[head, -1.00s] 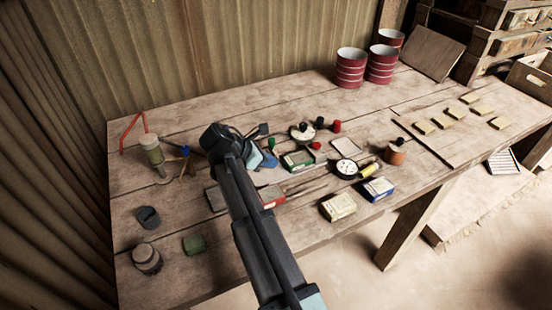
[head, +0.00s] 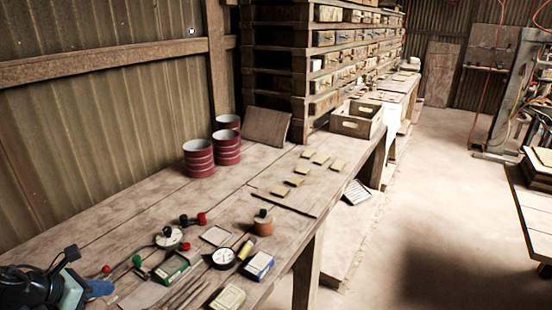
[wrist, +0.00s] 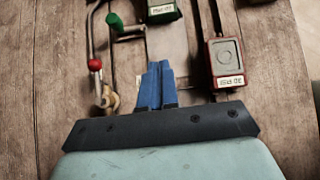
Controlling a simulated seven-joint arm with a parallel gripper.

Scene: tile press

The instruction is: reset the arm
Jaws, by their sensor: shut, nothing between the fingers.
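My gripper (wrist: 157,84) shows in the wrist view with its blue fingers together and nothing between them. It hangs over the wooden table, close to small boxes and tools. In the head view my gripper (head: 97,290) is at the lower left edge, and most of my arm is out of the picture. In the wrist view a red-framed box (wrist: 226,62) is to the right of the fingers, and a dark green box (wrist: 161,10) is beyond them. A green-handled crank (wrist: 116,22) and a red-knobbed tool (wrist: 95,65) are to their left.
The wooden table (head: 120,215) holds red tins (head: 199,158), several tan tiles (head: 307,154), a dial gauge (head: 222,258), a blue box (head: 258,266) and a yellow box (head: 228,298). A wooden crate (head: 357,118) stands farther back. Open floor (head: 430,200) lies to the right.

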